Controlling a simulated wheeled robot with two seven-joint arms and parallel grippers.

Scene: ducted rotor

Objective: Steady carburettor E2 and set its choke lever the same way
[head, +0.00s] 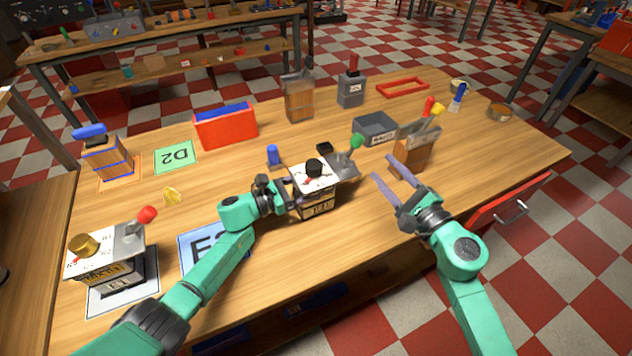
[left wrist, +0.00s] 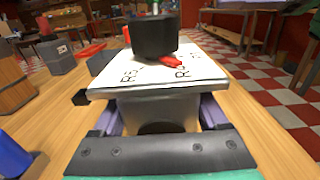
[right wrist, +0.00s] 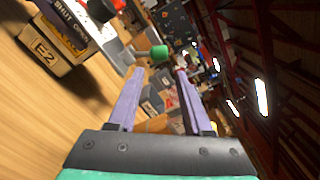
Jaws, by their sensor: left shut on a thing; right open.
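Carburettor E2 (head: 318,203) has a wooden base, a white top with a black knob (head: 314,167) and red pointer, and a green-tipped choke lever (head: 357,141) slanting up to the right. My left gripper (head: 288,196) is shut on its body; the left wrist view shows the fingers either side of the body (left wrist: 158,110). I cannot tell whether its base touches the table. My right gripper (head: 381,168) is open and empty, right of E2; its wrist view shows the green tip (right wrist: 159,52) beyond the fingers. Carburettor E1 (head: 108,270) stands at front left, its red-tipped lever (head: 147,214) slanting up to the right.
A blue mat (head: 190,250) lies partly under my left arm. A green D2 mat (head: 175,157), red bin (head: 226,128), blue-topped wooden block (head: 106,160) and blue peg (head: 273,155) are behind. A grey tray (head: 376,127) and wooden tool block (head: 415,158) stand beyond my right gripper.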

